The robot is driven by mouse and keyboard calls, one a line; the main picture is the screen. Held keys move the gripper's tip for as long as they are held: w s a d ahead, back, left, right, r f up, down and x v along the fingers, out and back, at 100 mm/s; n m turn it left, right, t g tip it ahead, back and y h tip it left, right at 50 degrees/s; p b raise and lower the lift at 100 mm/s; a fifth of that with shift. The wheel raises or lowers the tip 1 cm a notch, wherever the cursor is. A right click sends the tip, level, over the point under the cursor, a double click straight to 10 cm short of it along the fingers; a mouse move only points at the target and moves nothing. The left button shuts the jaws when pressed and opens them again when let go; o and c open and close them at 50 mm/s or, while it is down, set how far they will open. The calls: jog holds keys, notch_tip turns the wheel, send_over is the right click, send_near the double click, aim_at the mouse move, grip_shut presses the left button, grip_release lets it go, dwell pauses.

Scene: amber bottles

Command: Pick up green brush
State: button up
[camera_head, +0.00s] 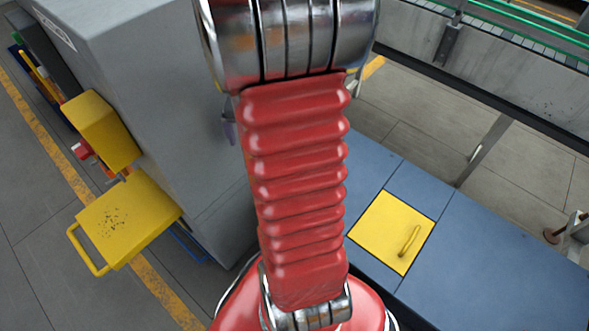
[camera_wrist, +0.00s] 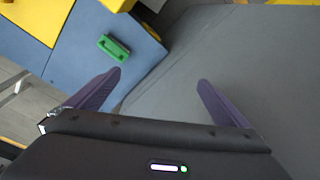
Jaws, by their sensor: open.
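The green brush (camera_wrist: 114,47) shows in the wrist view as a small green block with a raised grip. It lies on a blue surface (camera_wrist: 88,40), near the surface's right edge beside a grey body. My gripper (camera_wrist: 160,77) is open, with two dark purple fingers spread wide and nothing between them. The brush is beyond the left fingertip in the picture, apart from it. In the head view my red arm covers the middle, and I do not see the brush there.
A large grey cabinet (camera_head: 160,95) stands left of my arm, with a yellow tray (camera_head: 125,222) and yellow box (camera_head: 100,128) on its side. A blue platform (camera_head: 490,270) with a yellow hatch (camera_head: 372,232) and handle lies right.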

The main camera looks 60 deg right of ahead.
jog(key=s+d+f+m, duration=0.3)
jog(key=s+d+f, duration=0.2)
jog(key=f, duration=0.3)
jog(key=s+d+f+m+g+y, duration=0.1)
jog(key=s+d+f+m, duration=0.3)
jog(key=s+d+f, duration=0.2)
notch_tip(320, 180, down, 3)
jog(key=shift+s+d+f, duration=0.1)
jog(key=shift+s+d, duration=0.1)
jog(key=shift+d, duration=0.85)
jog(key=shift+f, duration=4.3)
jog(key=shift+s+f, duration=0.1)
jog(key=shift+f, duration=2.5)
jog(key=shift+d, duration=0.1)
